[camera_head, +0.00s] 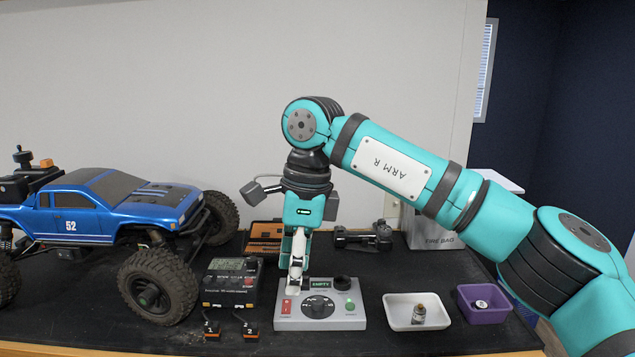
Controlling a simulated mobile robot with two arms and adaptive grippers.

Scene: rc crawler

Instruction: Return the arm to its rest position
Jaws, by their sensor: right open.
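My right arm, marked "ARM R", comes in from the right and bends down over the table. Its gripper (297,268) points down just above the left part of a grey control box (345,322). The box has a red switch at left, a dark round knob in the middle, a green button at right and a label that seems to read "EMPTY". The gripper is open, with nothing visible between its fingers. I cannot tell whether a fingertip touches the box. My left gripper is not in view.
A blue crawler truck (112,207) stands at left, beside a black charger (231,284). A white tray (394,319) holds a small bottle (418,314). A purple bin (484,314) stands right of it. A grey box (431,240) labelled "FIRE BAG" is behind.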

